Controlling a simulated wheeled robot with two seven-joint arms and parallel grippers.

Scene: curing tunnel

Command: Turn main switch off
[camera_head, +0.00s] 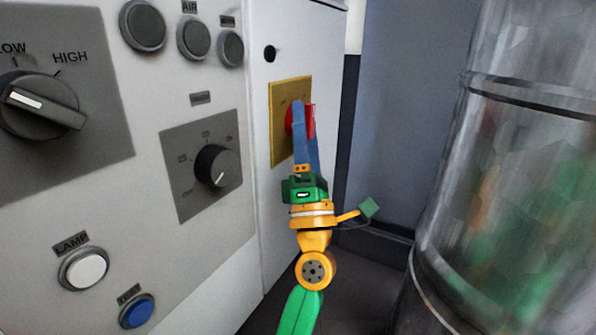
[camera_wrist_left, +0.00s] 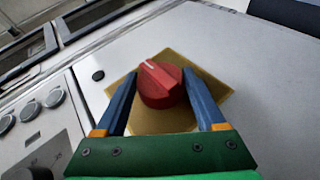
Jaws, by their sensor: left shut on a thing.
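The main switch is a red rotary knob (camera_wrist_left: 158,84) with a white mark, on a yellow square plate (camera_wrist_left: 165,120) fixed to the white cabinet. In the head view the red knob (camera_head: 311,121) shows partly behind my fingers, on the yellow plate (camera_head: 276,128). My left gripper (camera_head: 304,112) reaches up to the knob with its blue fingers on either side of it. In the left wrist view the gripper (camera_wrist_left: 158,80) has its fingers around the knob, shut on it. The knob's white mark points to the upper left there. My right gripper is in neither view.
A control panel with a LOW/HIGH selector (camera_head: 40,103), a smaller dial (camera_head: 217,166), a white lamp button (camera_head: 84,268) and a blue button (camera_head: 137,311) lies left of my left arm. A large shiny cylinder (camera_head: 500,200) stands at right.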

